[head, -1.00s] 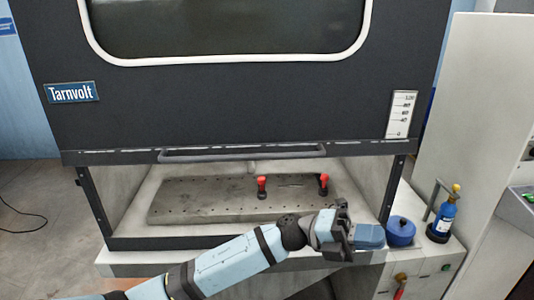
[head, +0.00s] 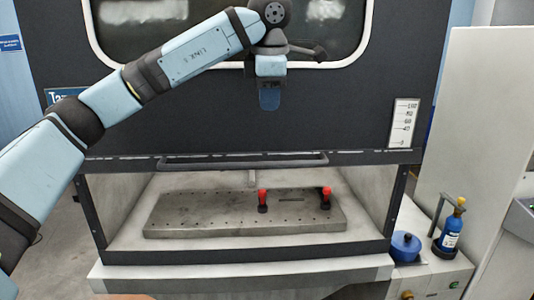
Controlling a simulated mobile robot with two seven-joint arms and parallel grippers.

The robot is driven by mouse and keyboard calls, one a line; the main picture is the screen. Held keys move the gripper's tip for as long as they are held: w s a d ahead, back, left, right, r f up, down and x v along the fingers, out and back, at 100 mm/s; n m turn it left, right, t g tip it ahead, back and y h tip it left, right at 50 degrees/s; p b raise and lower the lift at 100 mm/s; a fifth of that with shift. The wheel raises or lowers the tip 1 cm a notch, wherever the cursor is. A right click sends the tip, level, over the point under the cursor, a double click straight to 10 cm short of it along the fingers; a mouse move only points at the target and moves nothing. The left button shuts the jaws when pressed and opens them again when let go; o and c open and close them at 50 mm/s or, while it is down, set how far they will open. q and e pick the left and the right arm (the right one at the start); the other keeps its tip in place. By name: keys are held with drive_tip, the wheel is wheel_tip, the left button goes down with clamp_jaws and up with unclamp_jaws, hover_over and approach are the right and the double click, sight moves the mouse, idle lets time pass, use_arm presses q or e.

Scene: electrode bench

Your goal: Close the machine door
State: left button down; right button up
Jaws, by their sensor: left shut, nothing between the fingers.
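The machine door (head: 330,115) is a dark vertical sash with a white-edged window and a grey bar handle (head: 225,162) along its bottom edge. It stands partly raised, with an open gap below it into the work chamber. My left gripper (head: 270,98) is shut and empty, pointing down in front of the door, above the handle and apart from it in the picture. I cannot tell whether it touches the door panel. My left arm hides part of the window and the nameplate. My right gripper is out of view.
Inside the chamber a perforated grey plate (head: 180,216) carries two red-topped clamps (head: 263,200) (head: 326,197). A pale front ledge (head: 240,274) runs below. At the right stand a blue lidded pot (head: 405,246) and a blue bottle (head: 450,236). The space before the opening is clear.

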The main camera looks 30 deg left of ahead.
sight(267, 165)
use_arm(q)
drive_tip(key=f, duration=0.4)
drive_tip(key=w+a+f+p, duration=0.1)
drive_tip(key=f, duration=0.4)
drive_tip(key=w+f+p, duration=0.1)
drive_tip(key=f, duration=0.3)
drive_tip(key=shift+w+a+f, duration=0.15)
drive_tip(key=shift+w+a, duration=0.05)
drive_tip(key=shift+a, duration=0.2)
